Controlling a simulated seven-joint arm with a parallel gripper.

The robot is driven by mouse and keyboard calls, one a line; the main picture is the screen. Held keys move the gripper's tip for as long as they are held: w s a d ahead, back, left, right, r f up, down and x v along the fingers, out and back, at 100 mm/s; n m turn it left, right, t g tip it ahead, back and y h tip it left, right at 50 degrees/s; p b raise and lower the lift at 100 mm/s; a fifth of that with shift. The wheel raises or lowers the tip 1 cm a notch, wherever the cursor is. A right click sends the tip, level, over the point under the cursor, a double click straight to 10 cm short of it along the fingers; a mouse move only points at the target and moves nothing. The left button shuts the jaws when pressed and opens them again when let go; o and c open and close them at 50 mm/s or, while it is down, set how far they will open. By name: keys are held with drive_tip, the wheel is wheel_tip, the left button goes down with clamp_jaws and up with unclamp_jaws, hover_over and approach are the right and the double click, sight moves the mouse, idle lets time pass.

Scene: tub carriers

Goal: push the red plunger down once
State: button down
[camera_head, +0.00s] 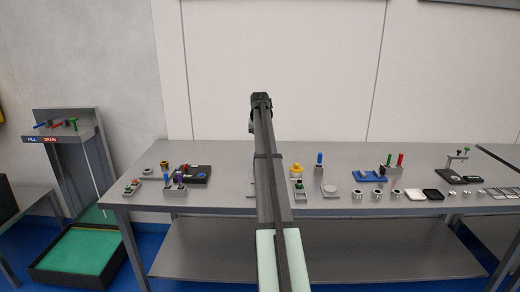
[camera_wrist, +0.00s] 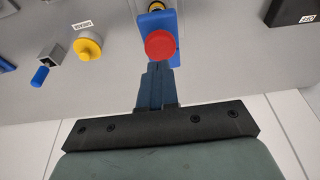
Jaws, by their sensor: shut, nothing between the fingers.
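The red plunger (camera_wrist: 159,44) shows in the wrist view as a round red cap over a blue base (camera_wrist: 152,22). My gripper (camera_wrist: 158,68) is shut and empty, its fingertips just below the red cap in the picture. Whether the tips touch the cap or stand apart from it, I cannot tell. In the head view I cannot make out the plunger or my gripper; my own arm covers the middle of the bench.
In the wrist view a yellow knob (camera_wrist: 88,47) and a grey block with a blue handle (camera_wrist: 41,75) lie left of the plunger. A black box (camera_wrist: 292,10) lies at the right. The grey bench (camera_head: 225,195) holds several other small fixtures.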

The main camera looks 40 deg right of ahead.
drive_tip(key=v, duration=0.9)
drive_tip(key=shift+r, duration=0.15)
idle(0.5)
